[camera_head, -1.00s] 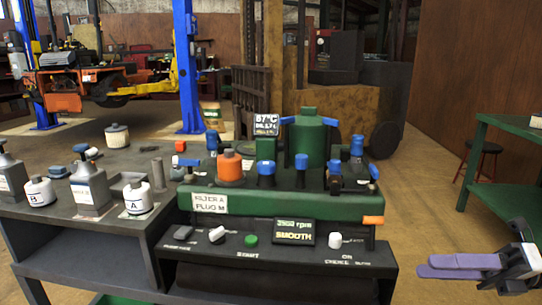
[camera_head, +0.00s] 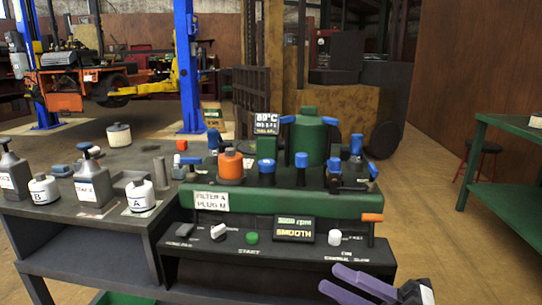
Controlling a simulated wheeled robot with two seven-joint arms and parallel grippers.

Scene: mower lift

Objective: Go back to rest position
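My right gripper (camera_head: 362,285) is at the bottom edge of the camera_head view, in front of the lower right of the control bench. Its two purple fingers are spread apart with nothing visible between them. My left gripper is not in the view. The green engine unit (camera_head: 270,200) stands on the dark bench, with an orange cap (camera_head: 230,165) and several blue-topped parts on it. A front panel carries a green start button (camera_head: 251,238), a white knob (camera_head: 335,237) and a display (camera_head: 294,229) reading "SMOOTH".
White bottles A (camera_head: 140,195) and B (camera_head: 43,189) and grey pump containers (camera_head: 93,184) stand on the left bench. A green table (camera_head: 510,124) and a red stool (camera_head: 487,147) are at right. The floor between bench and green table is clear.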

